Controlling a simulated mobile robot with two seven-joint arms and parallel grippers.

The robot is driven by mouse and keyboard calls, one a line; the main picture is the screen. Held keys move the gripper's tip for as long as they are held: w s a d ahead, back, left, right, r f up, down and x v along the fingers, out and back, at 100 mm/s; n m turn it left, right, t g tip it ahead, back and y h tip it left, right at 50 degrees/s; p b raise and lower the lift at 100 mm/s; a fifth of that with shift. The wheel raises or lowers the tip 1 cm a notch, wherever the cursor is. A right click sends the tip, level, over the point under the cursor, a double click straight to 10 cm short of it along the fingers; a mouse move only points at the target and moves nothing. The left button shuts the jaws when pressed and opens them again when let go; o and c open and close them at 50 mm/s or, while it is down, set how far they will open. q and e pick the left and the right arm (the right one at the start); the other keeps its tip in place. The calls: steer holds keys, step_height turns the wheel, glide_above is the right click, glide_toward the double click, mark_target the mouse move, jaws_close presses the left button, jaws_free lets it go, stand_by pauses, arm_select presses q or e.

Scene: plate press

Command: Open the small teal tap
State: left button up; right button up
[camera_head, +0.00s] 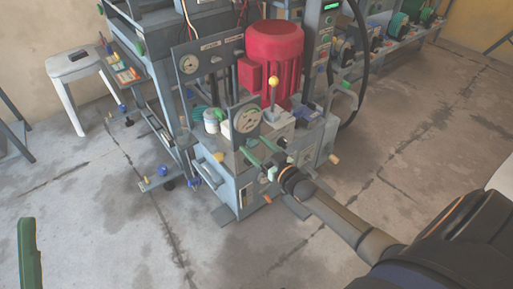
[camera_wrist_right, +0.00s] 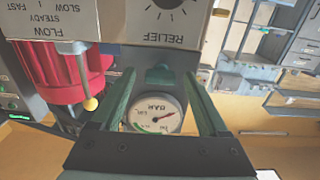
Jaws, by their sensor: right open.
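The small teal tap (camera_wrist_right: 160,75) shows in the right wrist view between my fingertips, just beside the round pressure gauge (camera_wrist_right: 153,112). I cannot make the tap out clearly in the head view. My right gripper (camera_head: 255,148) is open at the front of the press, just below the gauge. Its two green fingers (camera_wrist_right: 160,82) stand on either side of the tap with gaps, and I see no grip on it. A green finger of my left gripper (camera_head: 28,252) shows at the lower left of the head view, far from the press; its other finger is out of sight.
A yellow-knobbed lever (camera_head: 274,82) stands in front of the red motor (camera_head: 274,62). A panel marked RELIEF (camera_wrist_right: 175,22) lies close to my right fingertips. A white stool (camera_head: 72,62) stands at the far left. The concrete floor before the press is clear.

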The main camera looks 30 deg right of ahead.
jaws_close()
stand_by(0.5)
